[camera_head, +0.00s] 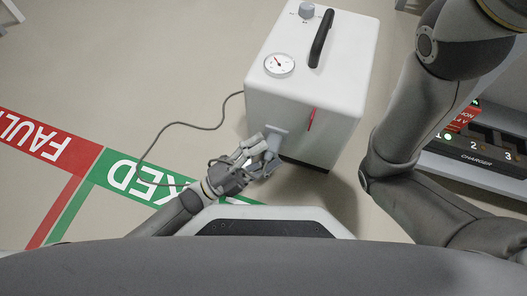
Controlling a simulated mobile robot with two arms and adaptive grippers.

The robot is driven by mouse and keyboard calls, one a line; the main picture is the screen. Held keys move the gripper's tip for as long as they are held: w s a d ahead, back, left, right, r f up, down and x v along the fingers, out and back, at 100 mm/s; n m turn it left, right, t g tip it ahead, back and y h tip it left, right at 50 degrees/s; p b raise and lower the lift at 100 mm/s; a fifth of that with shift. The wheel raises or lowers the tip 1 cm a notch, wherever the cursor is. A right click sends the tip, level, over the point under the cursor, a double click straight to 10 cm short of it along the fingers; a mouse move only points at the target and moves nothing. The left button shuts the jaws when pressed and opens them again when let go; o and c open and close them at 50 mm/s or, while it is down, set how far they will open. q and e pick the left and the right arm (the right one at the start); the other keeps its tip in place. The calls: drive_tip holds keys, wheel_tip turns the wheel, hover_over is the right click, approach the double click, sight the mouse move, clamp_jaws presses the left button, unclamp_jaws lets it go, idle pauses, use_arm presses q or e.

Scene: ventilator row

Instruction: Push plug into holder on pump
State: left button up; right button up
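The pump (310,85) is a white box with a black handle, a round gauge and a grey knob on top. A small light grey holder (277,136) sticks out low on its near face. My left gripper (268,156) is at this holder, its fingers touching or very close to it. A thin grey cable (183,124) leaves the pump's left side, loops over the floor and runs back to my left gripper. The plug cannot be made out; the fingers hide that spot, so their closure is unclear. My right gripper is out of view.
A charger (477,154) with numbered slots stands at the right, partly behind my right arm. Red and green floor markings (113,180) lie at the left.

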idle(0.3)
use_arm(q)
drive_tip(key=v, duration=0.7)
drive_tip(key=shift+s+a, duration=0.1)
drive_tip(key=shift+a, duration=0.15)
